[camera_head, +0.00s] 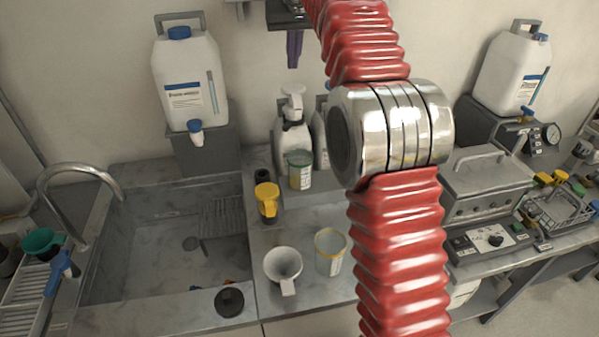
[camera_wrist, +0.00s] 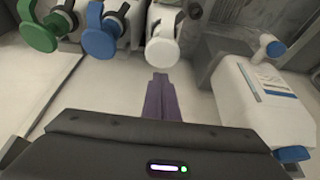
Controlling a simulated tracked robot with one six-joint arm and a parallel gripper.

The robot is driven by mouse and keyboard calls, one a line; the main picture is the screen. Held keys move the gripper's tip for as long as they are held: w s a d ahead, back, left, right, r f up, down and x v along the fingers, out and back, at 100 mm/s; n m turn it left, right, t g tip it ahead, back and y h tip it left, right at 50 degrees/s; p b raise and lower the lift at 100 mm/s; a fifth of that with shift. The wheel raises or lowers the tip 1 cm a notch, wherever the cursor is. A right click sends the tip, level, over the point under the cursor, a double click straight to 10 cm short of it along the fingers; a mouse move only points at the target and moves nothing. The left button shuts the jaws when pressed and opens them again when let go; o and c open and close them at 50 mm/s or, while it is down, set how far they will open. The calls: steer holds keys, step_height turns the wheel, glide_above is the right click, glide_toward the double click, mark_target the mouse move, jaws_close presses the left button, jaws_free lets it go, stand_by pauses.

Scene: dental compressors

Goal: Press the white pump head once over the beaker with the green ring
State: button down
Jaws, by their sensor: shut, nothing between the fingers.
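The white pump head (camera_head: 293,92) tops a white bottle (camera_head: 291,145) at the back of the counter; its round white top also shows in the wrist view (camera_wrist: 162,52). The beaker with the green ring (camera_head: 300,172) stands right in front of that bottle, below the pump head; I cannot make it out in the wrist view. My gripper (camera_head: 294,64) has purple fingers, pointing down above the pump head and apart from it. The fingers also show in the wrist view (camera_wrist: 160,80), shut and empty, just short of the white top in the picture.
A blue pump head (camera_wrist: 101,44) and a green one (camera_wrist: 36,36) stand beside the white one. My red arm hides part of the counter. A yellow-ringed beaker (camera_head: 330,252), a white funnel-like cup (camera_head: 283,265) and a yellow-topped item (camera_head: 267,200) stand nearer. A jerrycan (camera_head: 186,80) stands left.

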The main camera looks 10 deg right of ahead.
step_height(320, 180, up, 2)
steer(key=shift+r, duration=0.15)
stand_by(0.6)
steer(key=s+f, duration=0.2)
steer(key=s, duration=1.9)
steer(key=s+f+t, duration=0.1)
steer(key=s+f, duration=1.7)
steer(key=s, duration=0.3)
steer(key=shift+s, duration=0.4)
stand_by(0.7)
